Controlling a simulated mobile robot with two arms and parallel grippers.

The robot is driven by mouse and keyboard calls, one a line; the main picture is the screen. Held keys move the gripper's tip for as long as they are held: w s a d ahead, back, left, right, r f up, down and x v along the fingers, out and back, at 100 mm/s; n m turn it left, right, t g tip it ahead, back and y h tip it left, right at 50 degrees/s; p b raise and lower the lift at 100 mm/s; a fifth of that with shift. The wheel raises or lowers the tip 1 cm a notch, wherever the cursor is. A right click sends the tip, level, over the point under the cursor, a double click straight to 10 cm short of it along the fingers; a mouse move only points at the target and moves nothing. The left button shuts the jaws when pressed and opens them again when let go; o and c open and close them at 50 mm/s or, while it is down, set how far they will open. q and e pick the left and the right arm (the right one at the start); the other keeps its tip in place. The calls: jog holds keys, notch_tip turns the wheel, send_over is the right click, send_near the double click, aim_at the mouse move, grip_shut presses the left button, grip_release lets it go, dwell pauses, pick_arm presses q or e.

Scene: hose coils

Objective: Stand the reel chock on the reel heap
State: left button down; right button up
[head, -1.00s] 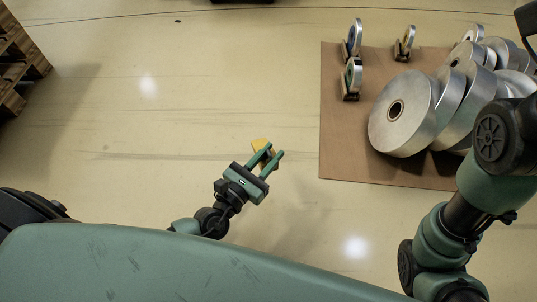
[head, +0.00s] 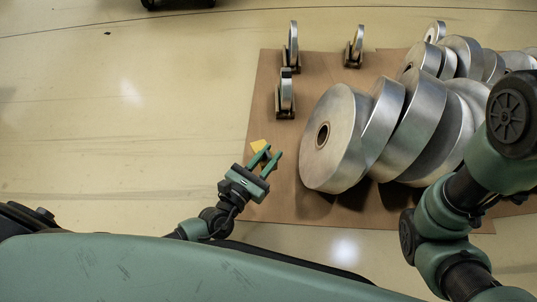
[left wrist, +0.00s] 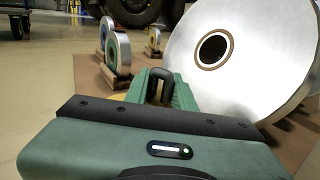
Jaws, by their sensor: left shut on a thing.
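The reel chock (head: 257,146) is a small yellow piece at the fingertips of my left gripper (head: 270,159), mostly hidden by the fingers in the head view. My left gripper is shut on it, just above or beside the left edge of the brown mat. In the left wrist view a bit of yellow (left wrist: 121,97) shows behind the gripper (left wrist: 160,88). The reel heap (head: 332,140) is a row of large silver reels leaning on one another on the mat, right of my left gripper and apart from it. The nearest reel (left wrist: 240,62) fills the right of the left wrist view. My right gripper is out of view.
The brown mat (head: 262,110) lies under the heap. Several smaller reels stand upright in dark cradles (head: 286,112) at its far left. My right arm crosses the right side of the head view. The pale floor (head: 120,120) on the left is clear.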

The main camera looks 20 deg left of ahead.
pick_arm(q)
jog(key=shift+r, duration=0.1)
notch_tip(320, 180, down, 4)
jog(key=b, duration=0.3)
jog(key=shift+r+b, duration=0.1)
jog(key=shift+b, duration=0.2)
jog(key=shift+f+b, duration=0.75)
jog(key=shift+f, duration=0.3)
jog(key=shift+y, duration=0.3)
jog(key=shift+f, duration=0.65)
dwell(0.9)
jog(key=c, duration=1.1)
grip_release()
jog(key=shift+f, duration=0.1)
jog(key=shift+s, duration=0.1)
